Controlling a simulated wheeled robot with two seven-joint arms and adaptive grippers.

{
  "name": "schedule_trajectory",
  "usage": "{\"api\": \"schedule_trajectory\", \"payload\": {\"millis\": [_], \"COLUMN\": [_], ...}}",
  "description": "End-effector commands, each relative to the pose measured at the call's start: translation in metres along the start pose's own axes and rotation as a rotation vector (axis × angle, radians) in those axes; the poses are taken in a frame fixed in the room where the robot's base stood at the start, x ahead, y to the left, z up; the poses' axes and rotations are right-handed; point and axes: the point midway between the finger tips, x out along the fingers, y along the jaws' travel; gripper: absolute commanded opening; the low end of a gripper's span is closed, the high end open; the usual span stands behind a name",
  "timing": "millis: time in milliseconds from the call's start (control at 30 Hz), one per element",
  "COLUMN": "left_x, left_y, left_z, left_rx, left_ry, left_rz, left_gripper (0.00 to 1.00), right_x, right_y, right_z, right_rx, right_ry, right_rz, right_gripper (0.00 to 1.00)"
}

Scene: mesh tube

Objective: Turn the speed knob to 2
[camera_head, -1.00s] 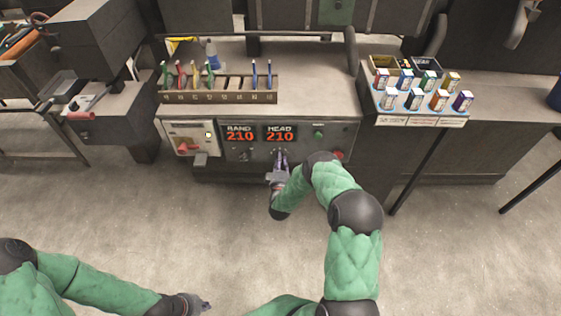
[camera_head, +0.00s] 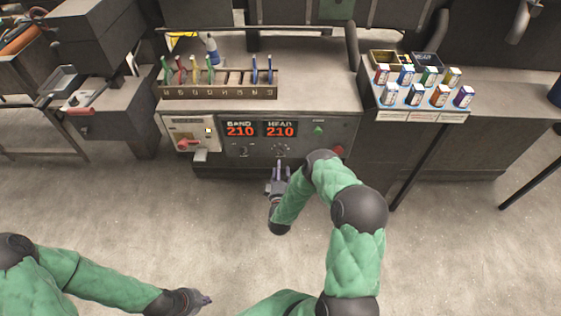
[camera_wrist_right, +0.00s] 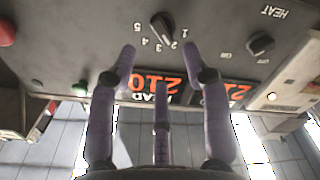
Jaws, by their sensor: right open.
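The speed knob (camera_wrist_right: 163,25) is a dark knob on the grey front panel, ringed by the numbers 1 to 5, upside down in the right wrist view. One end of it lies near the 2; I cannot make out a pointer mark. It also shows small in the head view (camera_head: 279,150), below the red displays. My right gripper (camera_head: 280,169) is open and empty in front of the panel, apart from the knob. In the right wrist view its spread fingers (camera_wrist_right: 159,56) frame the number area. My left gripper (camera_head: 204,299) hangs low over the floor, its jaws unclear.
The heat knob (camera_wrist_right: 261,44) sits beside the speed knob. The displays (camera_head: 261,130) read 210 and 210. A green button (camera_head: 319,129) and a red button (camera_head: 337,150) are at the panel's right. A rack of colored tools (camera_head: 217,91) stands above. The floor in front is clear.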

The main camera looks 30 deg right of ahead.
Motion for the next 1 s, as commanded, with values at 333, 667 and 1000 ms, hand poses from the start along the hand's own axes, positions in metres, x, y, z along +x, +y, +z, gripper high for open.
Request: {"api": "schedule_trajectory", "payload": {"millis": [333, 667, 1000], "left_x": [0.000, 0.000, -0.001], "left_y": [0.000, 0.000, 0.000], "left_z": [0.000, 0.000, 0.000], "left_rx": [0.000, 0.000, 0.000], "left_ry": [0.000, 0.000, 0.000], "left_rz": [0.000, 0.000, 0.000], "left_gripper": [0.00, 0.00, 0.00], "right_x": [-0.043, -0.046, -0.046], "right_y": [0.000, 0.000, -0.002], "right_z": [0.000, 0.000, 0.000], "right_rx": [0.000, 0.000, 0.008], "right_ry": [-0.001, 0.000, -0.007], "right_rz": [0.000, 0.001, -0.015], "right_gripper": [0.49, 0.49, 0.49]}}
